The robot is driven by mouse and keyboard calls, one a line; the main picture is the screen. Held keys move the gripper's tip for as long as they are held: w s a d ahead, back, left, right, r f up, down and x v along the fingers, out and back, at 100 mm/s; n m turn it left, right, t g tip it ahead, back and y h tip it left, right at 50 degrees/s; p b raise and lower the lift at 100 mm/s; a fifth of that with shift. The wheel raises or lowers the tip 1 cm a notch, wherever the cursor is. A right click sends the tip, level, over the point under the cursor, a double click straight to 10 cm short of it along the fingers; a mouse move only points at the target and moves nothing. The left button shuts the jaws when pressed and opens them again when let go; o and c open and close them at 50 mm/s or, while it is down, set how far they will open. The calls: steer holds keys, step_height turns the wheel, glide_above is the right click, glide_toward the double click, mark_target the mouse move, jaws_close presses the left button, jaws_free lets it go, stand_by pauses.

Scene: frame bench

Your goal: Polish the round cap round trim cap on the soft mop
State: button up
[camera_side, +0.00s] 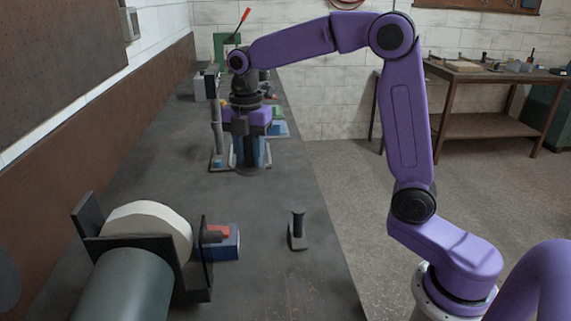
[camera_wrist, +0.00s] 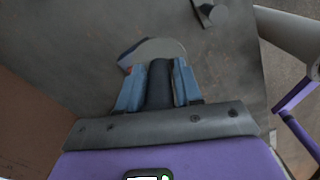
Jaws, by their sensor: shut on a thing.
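My gripper (camera_side: 251,153) points down at the far part of the bench. In the wrist view its blue fingers (camera_wrist: 158,88) are shut on a dark, stem-like piece (camera_wrist: 160,82). A grey rounded face (camera_wrist: 162,47) shows just beyond it; this appears to be the round trim cap, with the stem as its grip. In the side view the cap cannot be made out among the fingers. The soft mop (camera_side: 150,220) is a cream wheel at the near left, between dark guard plates, well apart from my gripper.
A green-grey motor housing (camera_side: 125,285) stands in front of the mop. A blue box with a red top (camera_side: 222,243) sits right of the mop. A short black post (camera_side: 298,228) stands on the bench. A tall grey stand (camera_side: 216,135) is close left of my gripper. The middle bench is clear.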

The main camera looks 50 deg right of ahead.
steer(key=a+r+n, duration=0.2)
steer(key=a+r, duration=0.4)
steer(key=a, duration=0.7)
steer(key=a+r+n, duration=0.2)
steer(key=a+r, duration=0.5)
steer(key=a, duration=0.6)
steer(key=shift+s, duration=0.1)
steer(key=shift+f, duration=0.1)
steer(key=shift+f, duration=3.3)
steer(key=shift+f, duration=0.45)
steer(key=shift+r, duration=0.85)
steer(key=shift+f, duration=1.05)
